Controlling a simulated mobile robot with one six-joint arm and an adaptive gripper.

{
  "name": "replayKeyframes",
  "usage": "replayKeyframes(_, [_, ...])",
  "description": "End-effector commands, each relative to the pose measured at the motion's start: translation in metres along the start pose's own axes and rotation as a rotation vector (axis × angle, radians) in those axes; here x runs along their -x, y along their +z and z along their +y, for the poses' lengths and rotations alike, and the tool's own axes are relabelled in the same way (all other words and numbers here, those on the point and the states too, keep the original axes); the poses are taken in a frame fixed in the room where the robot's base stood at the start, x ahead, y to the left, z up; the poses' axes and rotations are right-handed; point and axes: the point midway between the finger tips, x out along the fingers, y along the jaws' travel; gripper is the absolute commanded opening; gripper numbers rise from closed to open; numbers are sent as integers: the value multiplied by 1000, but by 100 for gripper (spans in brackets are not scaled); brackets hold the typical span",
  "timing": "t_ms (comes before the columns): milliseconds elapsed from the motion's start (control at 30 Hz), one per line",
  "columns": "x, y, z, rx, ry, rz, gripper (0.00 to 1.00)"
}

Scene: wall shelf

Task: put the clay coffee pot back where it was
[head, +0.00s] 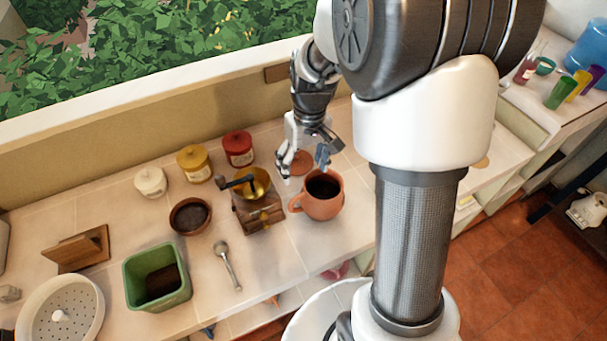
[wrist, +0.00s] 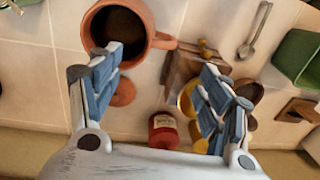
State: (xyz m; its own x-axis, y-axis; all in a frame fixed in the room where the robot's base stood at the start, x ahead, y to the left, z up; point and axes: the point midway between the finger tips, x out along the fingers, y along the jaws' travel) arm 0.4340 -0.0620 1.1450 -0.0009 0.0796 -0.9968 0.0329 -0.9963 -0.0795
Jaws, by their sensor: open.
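The clay coffee pot (head: 322,205) is an open terracotta pot with a dark inside, standing upright on the tiled counter. Its handle points left in the head view. In the wrist view the clay pot (wrist: 148,50) is at the top left, its handle toward the right. My gripper (head: 304,160) is open and empty, just behind the pot in the head view. In the wrist view one finger of my gripper (wrist: 161,66) overlaps the pot's near rim; I cannot tell whether they touch. A flat round terracotta piece (head: 300,157) lies behind the pot, partly hidden by the gripper.
A wooden coffee grinder (head: 257,215) stands close left of the pot. Red (head: 239,149), yellow (head: 194,164) and white (head: 151,182) jars stand near the wall. A brown bowl (head: 190,216), spoon (head: 228,266) and green container (head: 160,284) are farther left. Bare tiles lie before the pot.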

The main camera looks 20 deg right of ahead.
Motion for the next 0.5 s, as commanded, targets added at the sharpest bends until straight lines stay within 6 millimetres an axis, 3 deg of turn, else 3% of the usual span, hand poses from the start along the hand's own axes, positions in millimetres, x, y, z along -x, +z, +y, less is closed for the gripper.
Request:
replayKeyframes(133, [28,10,-10,5,14,36,71])
replayKeyframes(233, [61,29,-24,6,32,86,71])
replayKeyframes(400, [113,81,-51,5,62,192,71])
replayKeyframes(500, [133,114,-63,0,74,255,71])
